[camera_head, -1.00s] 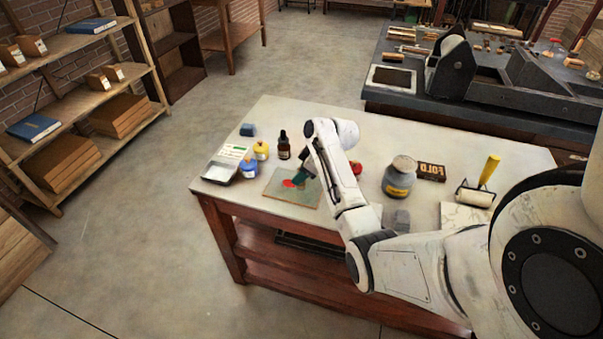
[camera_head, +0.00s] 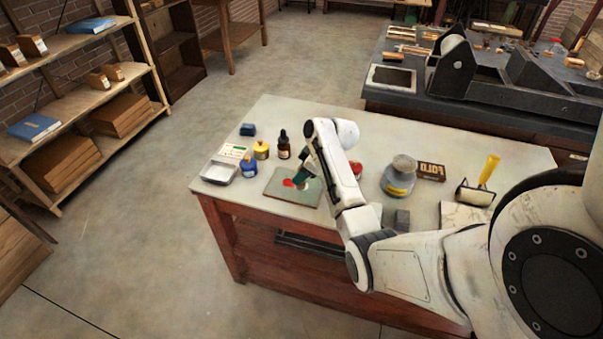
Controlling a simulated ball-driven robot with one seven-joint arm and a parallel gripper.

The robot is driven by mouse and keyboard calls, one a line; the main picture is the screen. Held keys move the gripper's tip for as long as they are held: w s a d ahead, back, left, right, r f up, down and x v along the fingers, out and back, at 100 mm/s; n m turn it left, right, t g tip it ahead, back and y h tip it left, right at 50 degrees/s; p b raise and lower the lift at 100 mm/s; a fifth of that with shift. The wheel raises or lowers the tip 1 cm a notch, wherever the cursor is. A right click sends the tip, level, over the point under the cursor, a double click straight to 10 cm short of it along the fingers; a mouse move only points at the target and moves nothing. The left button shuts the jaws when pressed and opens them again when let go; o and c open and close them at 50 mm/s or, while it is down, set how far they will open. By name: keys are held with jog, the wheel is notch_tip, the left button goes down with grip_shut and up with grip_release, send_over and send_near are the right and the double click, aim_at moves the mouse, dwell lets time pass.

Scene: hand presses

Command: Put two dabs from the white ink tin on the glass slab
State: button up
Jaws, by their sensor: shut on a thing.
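The glass slab (camera_head: 283,195) lies flat near the front left of the pale-topped table, with a red patch (camera_head: 288,183) near its middle. My gripper (camera_head: 301,180) points down and left over the slab, close to the red patch. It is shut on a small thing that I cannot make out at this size. I cannot tell whether that thing touches the slab. A small red container (camera_head: 357,169) shows partly behind my arm.
A grey jar (camera_head: 398,178), a dark box (camera_head: 431,171) and a yellow-handled roller (camera_head: 479,188) stand right of my arm.

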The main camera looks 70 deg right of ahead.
notch_tip(320, 180, up, 5)
jog(key=p, duration=0.4)
jog(key=shift+r+p, duration=0.3)
jog(key=shift+r, duration=0.7)
dwell(0.4)
